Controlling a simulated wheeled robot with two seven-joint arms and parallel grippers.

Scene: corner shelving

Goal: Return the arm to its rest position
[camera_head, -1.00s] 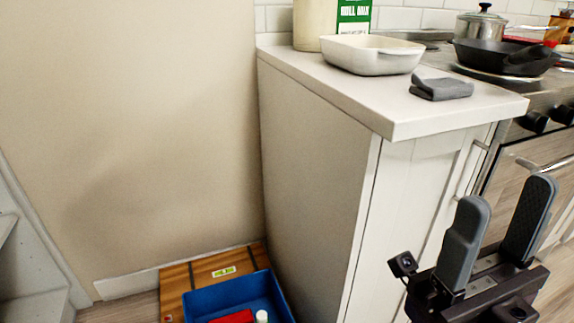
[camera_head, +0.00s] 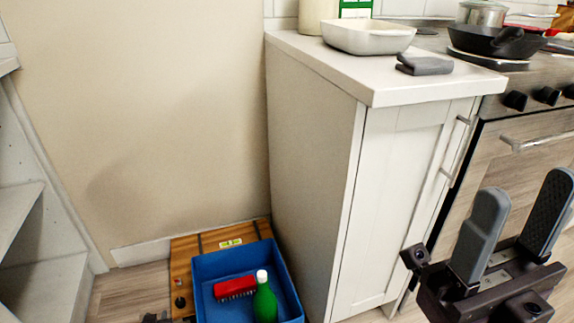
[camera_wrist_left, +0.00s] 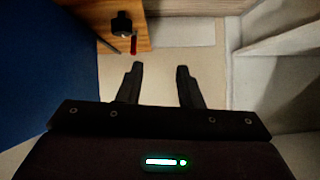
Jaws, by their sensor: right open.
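My right gripper (camera_head: 525,196) is raised at the lower right in the head view, in front of the cabinet and oven. Its two grey fingers stand apart with nothing between them. My left gripper (camera_wrist_left: 157,80) shows in the left wrist view, its dark fingers apart and empty above the floor. In the head view only a small dark part at the bottom edge may belong to the left arm.
A white cabinet (camera_head: 395,190) and oven stand at right. Grey shelving (camera_head: 45,275) stands at left. The counter carries a white dish (camera_head: 367,38) and grey cloth (camera_head: 424,65).

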